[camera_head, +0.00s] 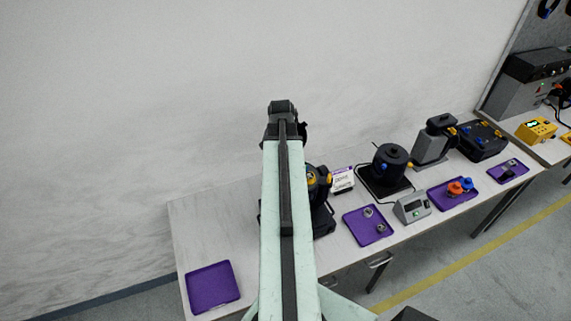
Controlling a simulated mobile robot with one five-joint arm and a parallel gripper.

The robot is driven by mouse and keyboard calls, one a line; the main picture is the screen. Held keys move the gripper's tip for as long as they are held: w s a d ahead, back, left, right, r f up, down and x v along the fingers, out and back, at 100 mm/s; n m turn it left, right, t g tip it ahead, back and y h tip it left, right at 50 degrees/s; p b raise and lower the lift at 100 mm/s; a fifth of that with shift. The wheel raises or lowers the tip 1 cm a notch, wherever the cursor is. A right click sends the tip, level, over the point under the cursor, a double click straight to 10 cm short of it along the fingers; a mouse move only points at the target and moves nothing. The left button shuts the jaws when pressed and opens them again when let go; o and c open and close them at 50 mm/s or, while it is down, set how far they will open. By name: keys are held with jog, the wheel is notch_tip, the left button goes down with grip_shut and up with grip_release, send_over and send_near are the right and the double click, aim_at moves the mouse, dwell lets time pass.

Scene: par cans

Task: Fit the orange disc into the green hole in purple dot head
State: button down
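The orange disc (455,188) lies in a purple tray (438,198) on the right part of the bench, touching or close beside a blue disc (467,184). My arm rises through the middle of the view, and my gripper (284,108) is at its top end, well left of the disc. The fingers are too small and dark to show whether they are open. One black head (322,222) with yellow parts stands partly hidden behind my arm. Another black head (391,158) with a blue knob stands on a dark base. I cannot make out a purple dot or green hole on either.
An empty purple tray (212,287) lies at the bench's left end. Another purple tray (357,232) holds small grey parts. A grey box with a display (411,207), a white card (342,178) and a grey-black device (434,142) also occupy the bench. A wall runs behind.

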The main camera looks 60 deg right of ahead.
jog(key=shift+f+b, duration=0.75)
jog(key=shift+f, duration=0.05)
dwell(0.5)
jog(key=c, duration=0.9)
grip_release()
jog(key=r+p, duration=0.5)
jog(key=a+r+p, duration=0.1)
jog(key=r+p, duration=0.2)
jog(key=shift+r, duration=0.1)
jog(key=shift+f, duration=0.2)
